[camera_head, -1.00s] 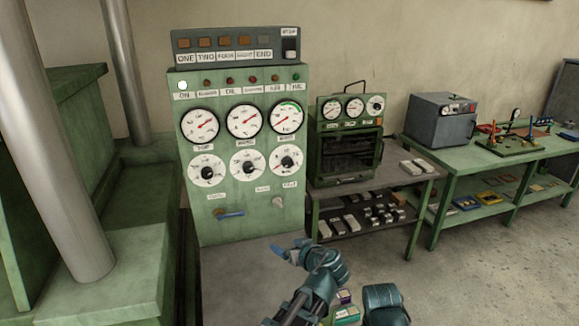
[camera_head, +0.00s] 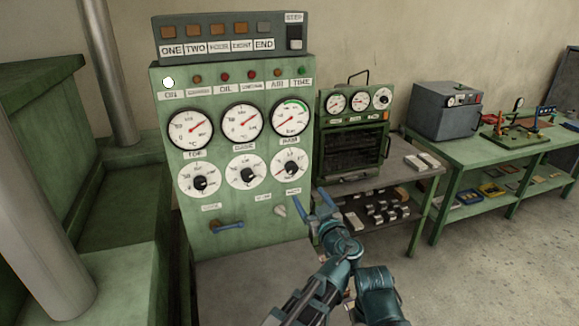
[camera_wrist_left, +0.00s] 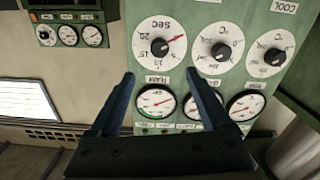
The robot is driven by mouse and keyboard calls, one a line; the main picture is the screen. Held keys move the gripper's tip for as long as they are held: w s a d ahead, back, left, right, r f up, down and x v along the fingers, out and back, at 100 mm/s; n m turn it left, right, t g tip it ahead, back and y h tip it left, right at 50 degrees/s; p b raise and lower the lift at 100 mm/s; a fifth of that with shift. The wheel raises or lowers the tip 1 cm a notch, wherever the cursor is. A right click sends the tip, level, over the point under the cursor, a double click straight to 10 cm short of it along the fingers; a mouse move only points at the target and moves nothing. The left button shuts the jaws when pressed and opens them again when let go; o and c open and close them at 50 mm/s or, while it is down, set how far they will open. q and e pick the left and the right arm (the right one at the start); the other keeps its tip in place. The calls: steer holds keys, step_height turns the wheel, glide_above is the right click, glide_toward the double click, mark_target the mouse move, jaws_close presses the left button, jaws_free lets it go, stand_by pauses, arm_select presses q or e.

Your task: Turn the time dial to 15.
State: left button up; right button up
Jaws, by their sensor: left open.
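The time dial is the lower right white dial (camera_head: 289,168) on the green control panel, with a black knob at its centre. In the left wrist view, which is upside down, the SEC dial (camera_wrist_left: 159,45) shows its black knob and a red pointer aimed right and slightly up. The pointer's exact reading is too small to tell. My left gripper (camera_head: 318,204) is open and empty, below and right of the dial, apart from it. In the left wrist view the open gripper (camera_wrist_left: 160,74) points toward the panel, its fingertips either side below the knob. My right gripper is not visible.
Two more knob dials (camera_head: 246,172) sit left of the time dial, with gauges above. A blue-handled lever (camera_head: 227,226) and a small pale knob (camera_head: 280,210) are below. A green oven-like unit (camera_head: 353,140) stands on a bench just right of the panel.

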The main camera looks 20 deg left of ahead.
mark_target(293, 170)
arm_select(q)
steer(key=x, duration=1.4)
steer(key=shift+r, duration=0.1)
jaws_close()
